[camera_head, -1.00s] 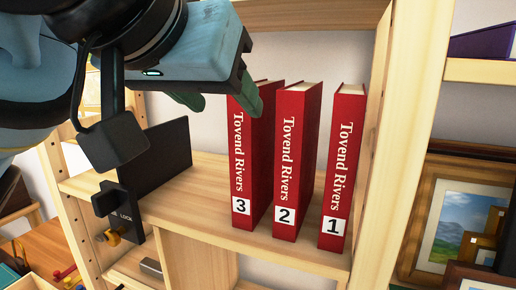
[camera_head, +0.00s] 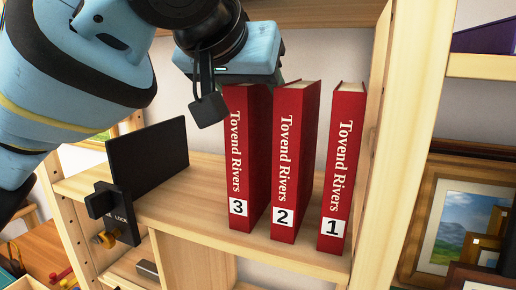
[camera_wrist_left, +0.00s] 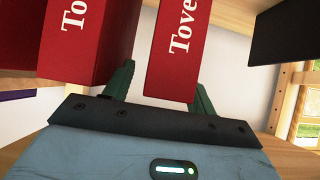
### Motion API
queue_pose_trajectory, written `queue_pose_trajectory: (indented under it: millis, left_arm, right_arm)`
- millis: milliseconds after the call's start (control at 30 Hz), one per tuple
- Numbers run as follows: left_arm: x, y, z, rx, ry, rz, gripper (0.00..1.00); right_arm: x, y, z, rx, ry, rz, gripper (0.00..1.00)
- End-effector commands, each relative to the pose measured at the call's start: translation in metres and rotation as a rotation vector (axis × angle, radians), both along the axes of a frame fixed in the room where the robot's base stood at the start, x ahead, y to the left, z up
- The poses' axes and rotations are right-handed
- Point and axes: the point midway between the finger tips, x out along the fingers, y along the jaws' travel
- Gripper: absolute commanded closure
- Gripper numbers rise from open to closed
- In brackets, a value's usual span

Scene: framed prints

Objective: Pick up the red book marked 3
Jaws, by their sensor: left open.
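The red book marked 3 (camera_head: 238,165) stands upright on the wooden shelf, leftmost of three red "Tovend Rivers" books; its top is hidden behind my left gripper (camera_head: 252,82). Beside it stand book 2 (camera_head: 291,160) and book 1 (camera_head: 342,170). In the left wrist view my left gripper (camera_wrist_left: 163,88) is open, its green fingers on either side of book 3 (camera_wrist_left: 172,60). One finger is in the gap between it and book 2 (camera_wrist_left: 85,40). I cannot tell whether the fingers touch it. My right gripper is not in view.
A black panel (camera_head: 150,155) with a lock mechanism stands left of the books on the shelf (camera_head: 185,205). A wooden upright (camera_head: 415,120) bounds the right side. Framed prints (camera_head: 465,220) stand farther right.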

Motion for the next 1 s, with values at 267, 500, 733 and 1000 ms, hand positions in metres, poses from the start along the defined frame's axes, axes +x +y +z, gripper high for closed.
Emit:
queue_pose_trajectory:
  millis: [267,500,733,1000]
  left_arm:
    - [0.0039,-0.0013,-0.003,-0.002,0.0,0.0,0.44]
    - [0.0038,-0.0012,-0.0031,-0.001,-0.001,0.001,0.71]
    - [0.0036,-0.0012,-0.0031,-0.001,0.0,0.001,1.0]
    - [0.0034,-0.0011,-0.0016,-0.004,-0.004,0.0,1.0]
  right_arm:
    - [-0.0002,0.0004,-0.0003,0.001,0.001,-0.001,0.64]
    - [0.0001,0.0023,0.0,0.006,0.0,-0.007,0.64]
    - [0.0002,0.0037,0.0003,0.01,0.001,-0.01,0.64]
    - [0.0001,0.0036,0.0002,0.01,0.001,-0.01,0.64]
